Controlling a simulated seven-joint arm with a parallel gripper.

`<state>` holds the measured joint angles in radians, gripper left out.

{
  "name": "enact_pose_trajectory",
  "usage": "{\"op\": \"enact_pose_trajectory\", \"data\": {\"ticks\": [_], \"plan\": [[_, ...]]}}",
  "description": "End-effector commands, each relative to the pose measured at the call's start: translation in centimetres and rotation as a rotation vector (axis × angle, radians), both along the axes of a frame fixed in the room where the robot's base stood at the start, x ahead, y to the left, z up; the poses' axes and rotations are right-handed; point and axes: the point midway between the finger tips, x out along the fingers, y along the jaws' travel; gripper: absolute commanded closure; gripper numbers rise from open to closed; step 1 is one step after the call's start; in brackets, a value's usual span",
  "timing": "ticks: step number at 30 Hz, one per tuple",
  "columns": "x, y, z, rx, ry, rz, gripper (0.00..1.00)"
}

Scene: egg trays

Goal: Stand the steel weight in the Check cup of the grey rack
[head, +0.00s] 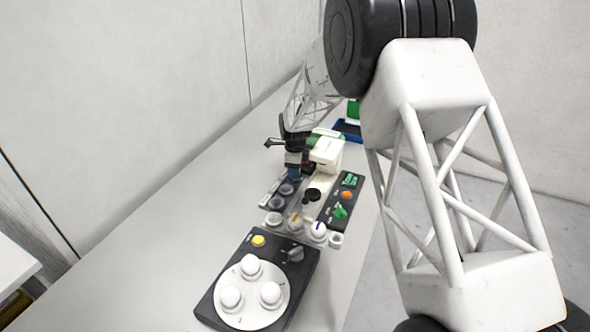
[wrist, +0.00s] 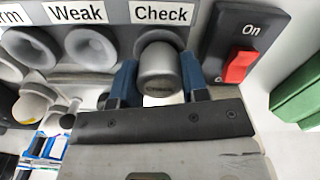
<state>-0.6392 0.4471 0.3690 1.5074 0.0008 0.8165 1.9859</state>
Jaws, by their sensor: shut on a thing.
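The steel weight (wrist: 158,72) is a grey cylinder between the blue fingers of my gripper (wrist: 158,84) in the wrist view. The gripper is shut on it. The weight is at the Check cup (wrist: 160,37) of the grey rack (wrist: 118,22), below the "Check" label, and covers much of the cup. Whether its base is inside the cup or above it I cannot tell. In the head view my gripper (head: 293,170) is at the far end of the rack (head: 268,201), and the weight is not clearly visible.
The Weak cup (wrist: 90,46) and another cup (wrist: 28,47) lie left of Check and look empty. A dark panel with a red On switch (wrist: 239,66) stands close on the right, beside a green object (wrist: 298,95). A black device with white eggs (head: 215,295) is nearer the head camera.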

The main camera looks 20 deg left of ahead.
Motion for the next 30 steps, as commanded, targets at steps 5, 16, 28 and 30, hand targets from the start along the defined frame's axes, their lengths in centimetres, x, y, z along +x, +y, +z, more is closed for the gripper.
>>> {"op": "enact_pose_trajectory", "data": {"ticks": [5, 16, 28, 30], "plan": [[0.0, 0.0, 0.0, 0.0, 0.0, 0.0, 0.89], [0.0, 0.0, 0.0, 0.0, 0.0, 0.0, 0.29], [0.0, 0.0, 1.1, 0.0, 0.0, 0.0, 0.29], [0.0, 0.0, 1.7, 0.0, -0.001, 0.0, 0.29]]}}
